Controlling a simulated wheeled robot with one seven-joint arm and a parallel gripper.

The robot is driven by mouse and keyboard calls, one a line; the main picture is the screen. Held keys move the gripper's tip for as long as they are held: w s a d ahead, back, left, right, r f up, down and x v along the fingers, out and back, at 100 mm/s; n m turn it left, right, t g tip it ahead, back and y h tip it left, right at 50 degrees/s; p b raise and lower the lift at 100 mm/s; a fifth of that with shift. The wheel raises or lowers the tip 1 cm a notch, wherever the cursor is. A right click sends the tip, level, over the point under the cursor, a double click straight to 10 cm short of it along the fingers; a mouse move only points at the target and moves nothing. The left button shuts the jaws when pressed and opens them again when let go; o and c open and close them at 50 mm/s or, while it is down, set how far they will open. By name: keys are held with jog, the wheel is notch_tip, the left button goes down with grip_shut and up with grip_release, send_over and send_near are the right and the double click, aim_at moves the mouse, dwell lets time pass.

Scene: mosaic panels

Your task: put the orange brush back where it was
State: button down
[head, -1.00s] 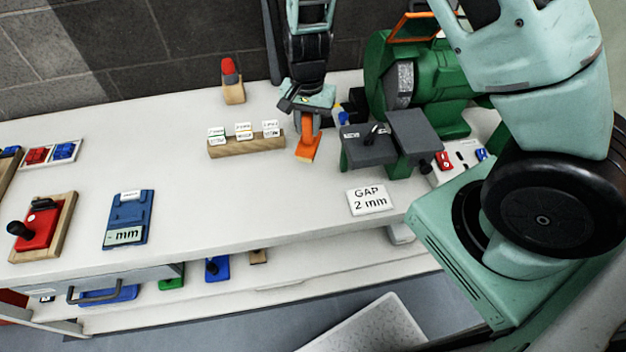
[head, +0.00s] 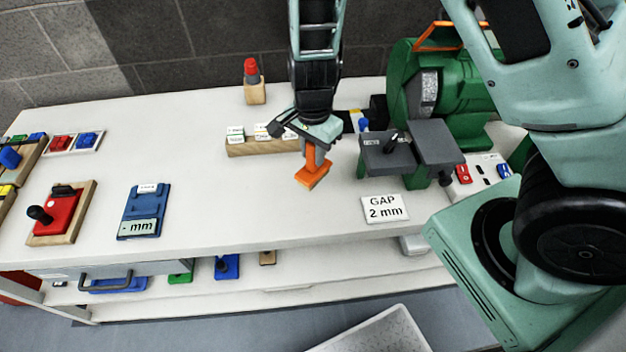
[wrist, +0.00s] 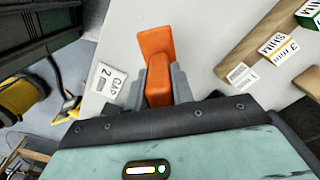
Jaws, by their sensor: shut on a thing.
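The orange brush (head: 312,173) hangs below my gripper (head: 314,150) in the head view, over the white bench between the wooden label block and the grinder. In the wrist view the brush (wrist: 155,58) stands up between the two grey fingers of my gripper (wrist: 160,85), which are shut on it. Its lower part is hidden between the fingers. In the head view I cannot tell whether the brush touches the bench top or is just above it.
A green bench grinder (head: 455,90) with grey rests (head: 388,158) stands at the right. A white "GAP 2 mm" card (head: 385,208) lies before it. A wooden block (head: 262,147) with labels is left of the brush.

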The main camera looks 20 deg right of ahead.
aim_at(313, 172)
jog(key=shift+f, duration=3.5)
jog(key=shift+f, duration=0.15)
jog(key=c, duration=1.2)
grip_release()
